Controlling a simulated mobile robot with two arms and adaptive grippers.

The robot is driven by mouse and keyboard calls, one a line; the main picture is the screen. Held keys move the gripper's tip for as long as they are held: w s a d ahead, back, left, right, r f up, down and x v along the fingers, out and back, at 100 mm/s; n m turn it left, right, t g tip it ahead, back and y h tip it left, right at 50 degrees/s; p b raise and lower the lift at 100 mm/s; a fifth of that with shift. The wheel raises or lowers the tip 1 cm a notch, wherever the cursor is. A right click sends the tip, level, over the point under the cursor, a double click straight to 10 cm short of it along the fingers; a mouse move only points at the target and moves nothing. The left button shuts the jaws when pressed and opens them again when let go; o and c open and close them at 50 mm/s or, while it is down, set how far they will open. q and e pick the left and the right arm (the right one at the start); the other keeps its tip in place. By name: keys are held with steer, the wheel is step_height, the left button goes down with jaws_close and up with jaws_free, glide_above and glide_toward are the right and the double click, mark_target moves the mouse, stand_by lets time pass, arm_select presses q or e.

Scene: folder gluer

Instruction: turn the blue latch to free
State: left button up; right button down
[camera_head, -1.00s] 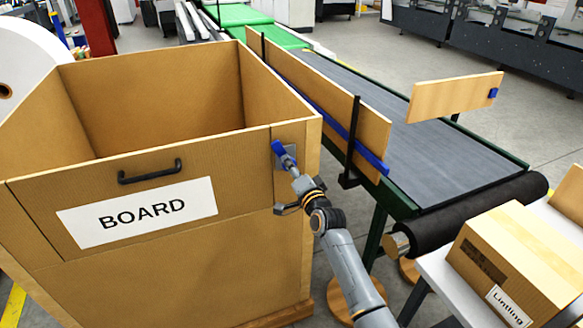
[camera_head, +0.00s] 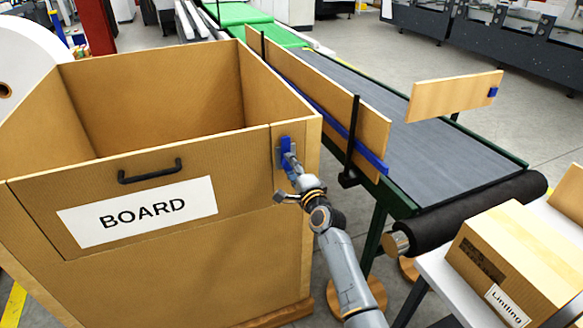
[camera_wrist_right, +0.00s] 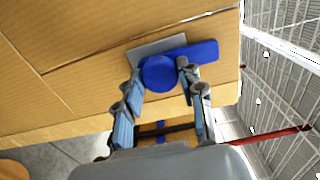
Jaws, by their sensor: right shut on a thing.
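The blue latch (camera_head: 286,146) sits on a grey plate (camera_head: 279,157) at the right end of the front of the box marked BOARD (camera_head: 170,265). In the head view its lever points about straight up. In the right wrist view the latch (camera_wrist_right: 160,73) shows a round hub with a bar reaching to the right over the grey plate (camera_wrist_right: 140,53). My right gripper (camera_head: 291,166) is at the latch; its two fingers (camera_wrist_right: 162,82) are shut around the hub. The fingers hide part of the latch in the head view. My left gripper is not in view.
A front panel with a black handle (camera_head: 150,172) and a BOARD label (camera_head: 138,216) lies left of the latch. A conveyor (camera_head: 400,140) with wooden guide boards runs at the right. A carton (camera_head: 515,265) stands on a white table at the lower right.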

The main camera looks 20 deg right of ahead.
steer(key=c, duration=0.8)
jaws_free()
steer(key=shift+s, duration=0.1)
steer(key=s, duration=1.1)
steer(key=shift+s+d, duration=0.2)
steer(key=shift+s, duration=0.2)
